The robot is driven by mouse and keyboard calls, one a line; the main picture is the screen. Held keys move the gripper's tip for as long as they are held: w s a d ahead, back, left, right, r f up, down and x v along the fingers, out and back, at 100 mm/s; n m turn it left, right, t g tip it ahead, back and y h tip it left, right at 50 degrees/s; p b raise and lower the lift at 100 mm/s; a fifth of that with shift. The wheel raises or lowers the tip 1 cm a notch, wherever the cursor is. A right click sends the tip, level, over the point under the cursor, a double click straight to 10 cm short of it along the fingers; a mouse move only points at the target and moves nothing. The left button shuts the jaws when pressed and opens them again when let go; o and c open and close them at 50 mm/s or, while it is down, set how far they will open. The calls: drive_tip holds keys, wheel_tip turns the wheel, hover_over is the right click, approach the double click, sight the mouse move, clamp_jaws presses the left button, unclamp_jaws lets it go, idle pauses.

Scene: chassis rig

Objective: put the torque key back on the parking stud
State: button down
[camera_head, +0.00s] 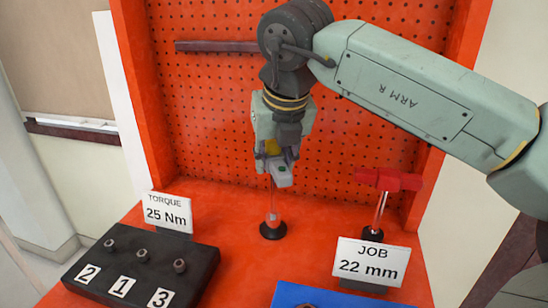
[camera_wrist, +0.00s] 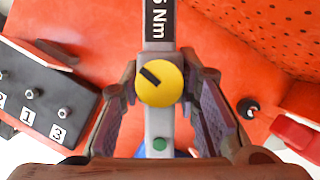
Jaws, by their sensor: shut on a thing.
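The torque key (camera_wrist: 158,122) is a grey bar with a yellow dial, a green dot and a dark strip reading "Nm". My gripper (camera_wrist: 160,82) is shut on it, with one finger on each side. In the head view, my gripper (camera_head: 274,160) points down over the bench, and the key's grey end (camera_head: 284,179) shows at its tips. A thin clear-looking rod (camera_head: 272,200) runs from below the key to a round black base (camera_head: 273,231). I cannot tell whether this rod is the parking stud or part of the key, nor whether they touch.
A red T-handled tool (camera_head: 388,180) stands on another black base at the right. The "JOB 22 mm" sign (camera_head: 371,262) stands front right. Red pegboard (camera_head: 205,120) rises behind.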

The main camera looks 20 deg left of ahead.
drive_tip(key=shift+f, duration=0.2)
drive_tip(key=c, duration=1.1)
unclamp_jaws()
